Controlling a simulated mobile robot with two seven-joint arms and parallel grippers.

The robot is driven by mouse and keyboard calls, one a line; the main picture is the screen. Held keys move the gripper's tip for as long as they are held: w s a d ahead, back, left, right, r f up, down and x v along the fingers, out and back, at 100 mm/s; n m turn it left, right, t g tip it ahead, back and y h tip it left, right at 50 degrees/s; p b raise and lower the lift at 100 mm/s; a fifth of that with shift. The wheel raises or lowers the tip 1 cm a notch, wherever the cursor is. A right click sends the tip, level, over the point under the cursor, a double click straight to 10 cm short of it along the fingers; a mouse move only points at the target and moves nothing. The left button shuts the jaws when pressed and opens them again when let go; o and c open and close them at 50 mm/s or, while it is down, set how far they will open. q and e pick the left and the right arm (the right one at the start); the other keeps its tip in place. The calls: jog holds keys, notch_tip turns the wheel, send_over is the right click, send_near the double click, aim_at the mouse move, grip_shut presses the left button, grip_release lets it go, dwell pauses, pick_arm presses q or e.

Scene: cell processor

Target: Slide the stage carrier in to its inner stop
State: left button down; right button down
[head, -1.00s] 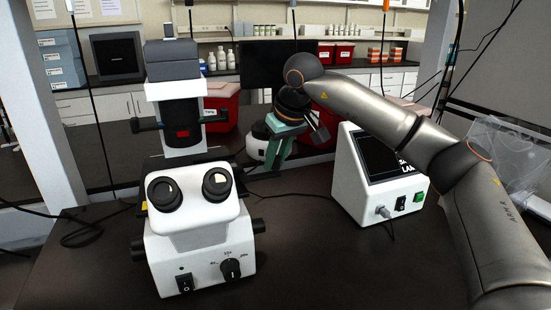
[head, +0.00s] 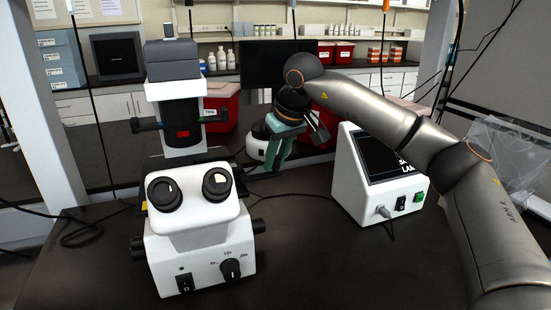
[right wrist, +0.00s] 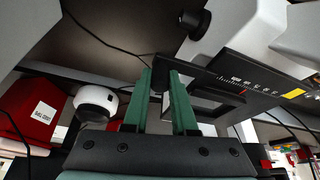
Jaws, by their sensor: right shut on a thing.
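The microscope (head: 200,245) stands on the dark bench in the head view, left of centre. Its stage plate (right wrist: 255,70) shows in the right wrist view with a white scale and a yellow label. The stage carrier (right wrist: 208,101) is a dark frame with a rectangular opening at the plate's edge, partly hidden behind a finger. My right gripper (right wrist: 160,76) has its green fingers shut on a dark part at the carrier's near end. In the head view, my right gripper (head: 274,164) is right of the microscope. The carrier's inner stop cannot be made out. My left gripper is out of view.
A white device with a dark screen (head: 378,157) stands right of my gripper. A red bin (head: 222,106) and a small white round-topped device (right wrist: 97,102) are behind. Black cables lie on the bench.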

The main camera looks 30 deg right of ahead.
jog(key=shift+w+a+r, duration=0.1)
jog(key=shift+a, duration=0.25)
jog(key=a+p, duration=0.1)
jog(key=a, duration=0.1)
jog(key=w+a+p, duration=0.1)
jog(key=a, duration=0.2)
jog(key=w+a+p, duration=0.1)
jog(key=a, duration=0.2)
jog(key=shift+a, duration=0.25)
jog(key=c, duration=0.8)
grip_release()
jog(key=shift+a, duration=0.15)
jog(key=shift+o, duration=0.4)
